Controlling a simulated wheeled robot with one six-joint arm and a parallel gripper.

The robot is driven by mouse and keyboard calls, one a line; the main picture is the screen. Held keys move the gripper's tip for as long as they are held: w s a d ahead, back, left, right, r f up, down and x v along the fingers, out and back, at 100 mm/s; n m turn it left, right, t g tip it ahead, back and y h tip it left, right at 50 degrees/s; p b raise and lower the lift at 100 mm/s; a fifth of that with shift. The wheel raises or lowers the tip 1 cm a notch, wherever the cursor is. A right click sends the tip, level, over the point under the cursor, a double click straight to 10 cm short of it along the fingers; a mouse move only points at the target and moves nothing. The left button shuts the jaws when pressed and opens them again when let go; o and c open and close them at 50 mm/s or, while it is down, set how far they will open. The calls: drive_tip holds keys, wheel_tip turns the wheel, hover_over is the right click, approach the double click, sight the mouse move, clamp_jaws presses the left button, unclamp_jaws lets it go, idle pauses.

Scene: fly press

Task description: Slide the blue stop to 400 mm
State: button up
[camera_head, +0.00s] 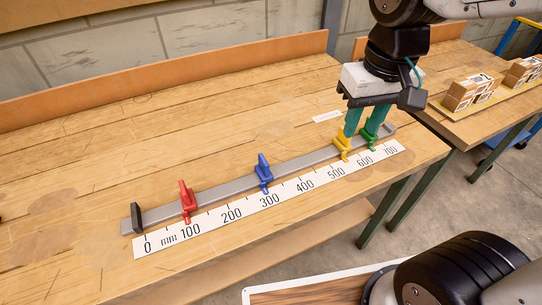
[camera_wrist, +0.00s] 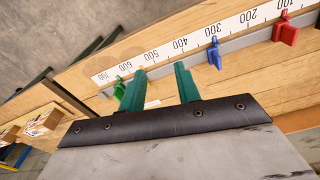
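The blue stop (camera_head: 264,172) stands on the grey rail (camera_head: 222,188), its pointer close to the 300 mark of the white scale (camera_head: 287,191). It also shows in the wrist view (camera_wrist: 214,55), right of my fingers. The 400 mark (camera_head: 305,185) lies to its right in the head view, with bare rail between. My gripper (camera_head: 362,128) is open, its two green fingers apart, pointing down over the rail near the yellow stop (camera_head: 343,144) and the green stop (camera_head: 370,136).
The red stop (camera_head: 187,202) sits near 100. A dark end block (camera_head: 136,218) closes the rail's left end. A small white label (camera_head: 327,116) lies behind the rail. Cardboard boxes (camera_head: 471,91) stand on another table at right. The bench behind the rail is mostly clear.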

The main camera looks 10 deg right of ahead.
drive_tip(key=w+a+f+n, duration=0.1)
drive_tip(key=w+a+f, duration=0.5)
drive_tip(key=w+a, duration=0.25)
drive_tip(key=n, duration=0.1)
hover_over(263, 159)
drive_tip(key=shift+g, duration=0.4)
drive_tip(key=f, duration=0.5)
drive_tip(key=shift+d, duration=0.2)
drive_tip(key=shift+a+f, duration=0.15)
drive_tip(key=shift+f, duration=0.25)
wheel_tip(263, 159, down, 7)
drive_tip(key=shift+f, duration=0.2)
clamp_jaws()
